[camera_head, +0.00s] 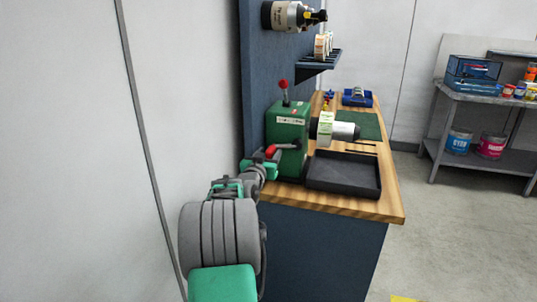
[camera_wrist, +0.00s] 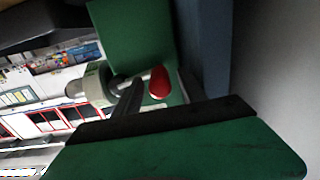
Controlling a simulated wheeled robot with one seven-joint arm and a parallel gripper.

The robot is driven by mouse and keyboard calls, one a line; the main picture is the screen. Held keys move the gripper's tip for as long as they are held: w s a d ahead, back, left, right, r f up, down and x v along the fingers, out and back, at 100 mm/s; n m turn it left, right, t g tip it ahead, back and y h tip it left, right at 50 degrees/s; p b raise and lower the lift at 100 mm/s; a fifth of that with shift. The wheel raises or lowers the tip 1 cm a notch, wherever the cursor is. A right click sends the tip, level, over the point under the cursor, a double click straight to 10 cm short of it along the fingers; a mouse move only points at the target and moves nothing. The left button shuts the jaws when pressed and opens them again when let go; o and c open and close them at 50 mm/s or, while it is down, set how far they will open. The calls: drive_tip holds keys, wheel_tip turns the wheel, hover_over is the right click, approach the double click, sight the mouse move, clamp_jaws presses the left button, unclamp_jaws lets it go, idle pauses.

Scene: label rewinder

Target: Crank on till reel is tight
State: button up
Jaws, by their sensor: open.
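The rewinder (camera_head: 287,125) is a green box on the left end of the wooden bench. A crank with a red knob (camera_head: 270,149) sticks out of its near side. My gripper (camera_head: 262,162) is at the crank in the head view. In the wrist view, the red knob (camera_wrist: 158,82) shows between the two dark fingers of my gripper (camera_wrist: 161,88), which are apart. I cannot tell whether a finger touches the knob. The reel (camera_head: 325,129), with a pale label face, sits on the rewinder's right side. How tight its winding is cannot be seen.
A red-tipped lever (camera_head: 284,87) stands on top of the rewinder. A black tray (camera_head: 343,184) lies on the bench (camera_head: 388,207) to its right, near the front edge. A blue panel (camera_head: 257,80) rises behind it.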

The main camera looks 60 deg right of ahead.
drive_tip(key=shift+c, duration=0.2)
clamp_jaws()
idle(0.3)
idle(0.8)
